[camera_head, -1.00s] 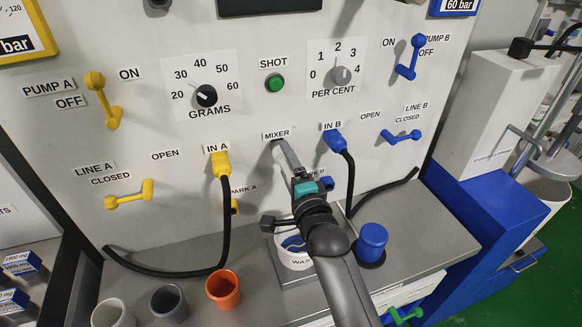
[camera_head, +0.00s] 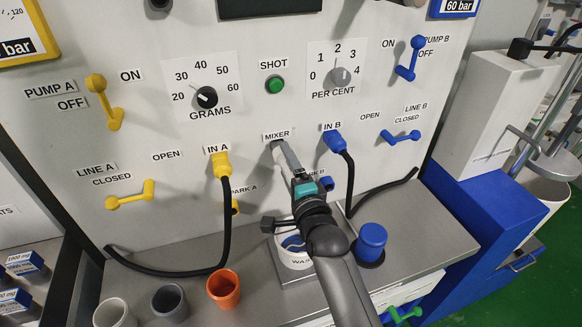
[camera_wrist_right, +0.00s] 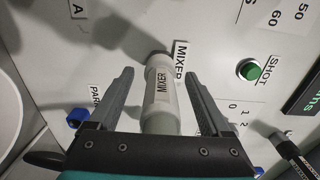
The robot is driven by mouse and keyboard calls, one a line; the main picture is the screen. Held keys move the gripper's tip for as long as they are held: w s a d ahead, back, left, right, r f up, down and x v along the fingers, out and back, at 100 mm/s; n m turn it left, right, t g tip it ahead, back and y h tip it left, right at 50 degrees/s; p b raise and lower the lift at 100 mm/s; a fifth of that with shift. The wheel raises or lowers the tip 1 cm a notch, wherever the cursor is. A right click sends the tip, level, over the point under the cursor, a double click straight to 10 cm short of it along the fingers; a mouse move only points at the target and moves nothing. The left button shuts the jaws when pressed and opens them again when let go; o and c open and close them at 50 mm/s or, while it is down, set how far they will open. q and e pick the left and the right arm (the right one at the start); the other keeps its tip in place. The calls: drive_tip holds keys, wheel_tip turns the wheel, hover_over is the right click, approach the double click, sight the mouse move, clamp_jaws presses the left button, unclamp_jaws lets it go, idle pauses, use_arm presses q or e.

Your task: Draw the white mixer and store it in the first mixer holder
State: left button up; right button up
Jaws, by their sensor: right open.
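The white mixer (camera_wrist_right: 160,103) is a pale cylinder labelled MIXER, set in the machine panel under the MIXER label. In the head view its end (camera_head: 277,146) shows only partly; my gripper hides most of it. My right gripper (camera_wrist_right: 158,76) is open, with one finger on each side of the mixer and visible gaps between. In the head view the right gripper (camera_head: 283,155) points at the panel below the MIXER label. I cannot make out the first mixer holder. My left gripper is not in view.
A yellow plug (camera_head: 221,165) with a black hose sits left of the mixer, and a blue plug (camera_head: 335,142) with its hose sits right.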

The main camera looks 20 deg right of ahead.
drive_tip(key=shift+w+r, duration=0.3)
drive_tip(key=shift+r, duration=0.1)
clamp_jaws()
idle(0.4)
drive_tip(key=shift+s, duration=0.15)
idle(0.3)
drive_tip(key=shift+s+f+p, duration=0.15)
drive_tip(key=shift+f+p, duration=0.05)
drive_tip(key=shift+p, duration=0.3)
drive_tip(key=shift+s+f, duration=0.1)
drive_tip(key=shift+s, duration=0.05)
drive_tip(key=shift+s+p, duration=1.1)
drive_tip(key=shift+s, duration=1.05)
drive_tip(key=shift+d+f, duration=0.1)
